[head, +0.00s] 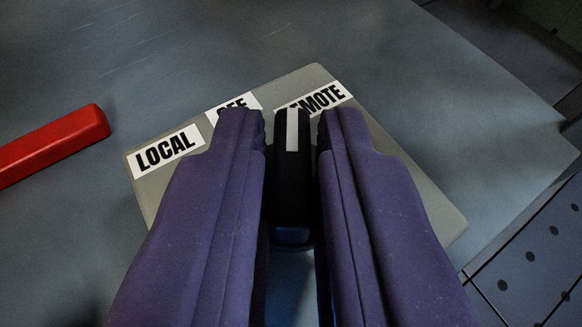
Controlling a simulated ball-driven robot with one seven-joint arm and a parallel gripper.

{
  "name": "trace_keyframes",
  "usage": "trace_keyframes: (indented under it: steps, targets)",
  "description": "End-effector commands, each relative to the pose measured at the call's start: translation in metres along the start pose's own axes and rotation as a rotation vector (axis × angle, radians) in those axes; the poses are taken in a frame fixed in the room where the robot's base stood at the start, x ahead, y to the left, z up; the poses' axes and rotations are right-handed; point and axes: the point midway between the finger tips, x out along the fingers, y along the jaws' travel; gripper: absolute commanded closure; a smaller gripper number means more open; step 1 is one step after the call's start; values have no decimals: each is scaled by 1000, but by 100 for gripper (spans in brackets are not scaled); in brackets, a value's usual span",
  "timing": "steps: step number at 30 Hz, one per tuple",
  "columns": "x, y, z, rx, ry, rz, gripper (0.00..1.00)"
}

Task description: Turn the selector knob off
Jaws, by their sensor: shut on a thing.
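The selector knob (291,165) is a black bar with a white pointer line, in the middle of the head view. It stands on a grey plate (425,195) with white labels LOCAL (167,151), OFF (233,104) and REMOTE (320,98). The white line points up the picture, at the left end of the REMOTE label. My gripper (291,130) has its two purple fingers on either side of the knob and is shut on it. The fingers hide the lower part of the plate and cover parts of the OFF and REMOTE labels.
A red bar (55,143) lies at the left, apart from the plate. The grey panel surface (230,45) above the plate is clear. A dark panel with round holes (535,255) is at the lower right.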

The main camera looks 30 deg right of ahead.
Motion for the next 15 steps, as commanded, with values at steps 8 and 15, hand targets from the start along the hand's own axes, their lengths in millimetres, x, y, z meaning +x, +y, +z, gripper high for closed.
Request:
trace_keyframes:
  steps: [8, 15]
  targets:
    - [2, 4, 3, -93, -1, -216, 100]
    - [3, 7, 3, -157, -1, -375, 100]
